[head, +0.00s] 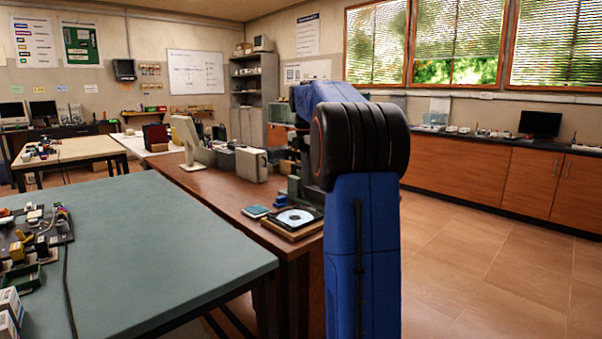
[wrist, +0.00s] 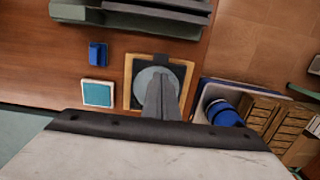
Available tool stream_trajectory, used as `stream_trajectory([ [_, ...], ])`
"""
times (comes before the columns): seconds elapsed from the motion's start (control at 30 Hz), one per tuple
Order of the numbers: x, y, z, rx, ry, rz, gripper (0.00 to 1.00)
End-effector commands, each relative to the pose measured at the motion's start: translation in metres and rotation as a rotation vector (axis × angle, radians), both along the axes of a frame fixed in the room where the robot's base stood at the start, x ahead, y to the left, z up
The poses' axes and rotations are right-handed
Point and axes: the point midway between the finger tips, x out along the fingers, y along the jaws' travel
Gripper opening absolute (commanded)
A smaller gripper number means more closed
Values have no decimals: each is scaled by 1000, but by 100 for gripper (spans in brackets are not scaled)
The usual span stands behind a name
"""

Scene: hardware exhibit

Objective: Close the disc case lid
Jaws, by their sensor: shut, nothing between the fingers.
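The disc case is a dark square tray (head: 280,221) holding a pale disc (head: 295,216) near the corner of the brown table. In the wrist view the dark case (wrist: 182,68) and the grey disc (wrist: 145,80) lie on a tan board (wrist: 129,85). I cannot clearly make out a separate lid. My gripper (wrist: 158,80) is shut and empty. Its fingers overlap the disc and the case in the wrist view, and I cannot tell whether they touch.
A teal-topped box (wrist: 97,93) and a small blue object (wrist: 97,54) lie left of the case. Grey equipment (wrist: 150,18) stands beyond it. The grey-green table (head: 130,250) is at the left. Tiled floor (head: 480,265) is open at the right.

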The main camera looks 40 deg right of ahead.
Motion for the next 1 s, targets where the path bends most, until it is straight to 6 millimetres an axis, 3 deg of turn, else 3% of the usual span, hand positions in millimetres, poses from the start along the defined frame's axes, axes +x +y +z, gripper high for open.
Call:
stream_trajectory([
  [0.27,0,-29,-33,223,11,-5,0],
  [0.7,1,-48,-80,214,11,-1,0],
  [1.0,1,-52,-95,212,10,-1,0],
])
